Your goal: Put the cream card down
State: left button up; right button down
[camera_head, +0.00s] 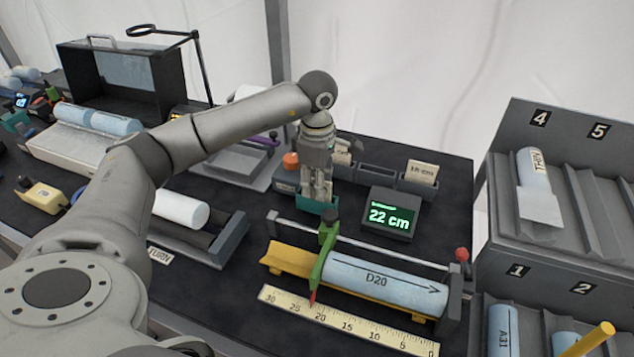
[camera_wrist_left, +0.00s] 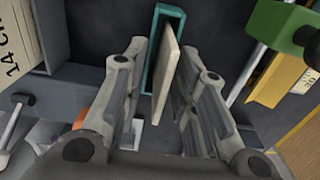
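The cream card (camera_wrist_left: 168,68) stands on edge, slightly tilted, at the teal holder (camera_wrist_left: 157,22) in the left wrist view. The holder also shows in the head view (camera_head: 316,206), under my left gripper. My left gripper (camera_head: 318,192) points down over the holder. In the left wrist view its fingers (camera_wrist_left: 158,95) are apart, one on each side of the card, with a gap on the left and a narrower one on the right. The card is hidden behind the fingers in the head view. My right gripper is not in view.
A display reading 22 cm (camera_head: 388,216) stands right of the holder. In front lies a blue roll marked D20 (camera_head: 385,282) on a yellow cradle, with a green slider (camera_head: 325,250) and a ruler (camera_head: 345,322). Grey bins with cards (camera_head: 422,173) stand behind. A numbered rack (camera_head: 560,255) is at right.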

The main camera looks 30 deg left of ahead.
pick_arm(q)
jog(key=shift+r, duration=0.2)
jog(key=shift+w+r, duration=0.1)
jog(key=shift+r, duration=0.2)
notch_tip(320, 180, up, 12)
jog(key=b, duration=0.1)
jog(key=shift+f+b, duration=0.2)
jog(key=shift+b, duration=0.1)
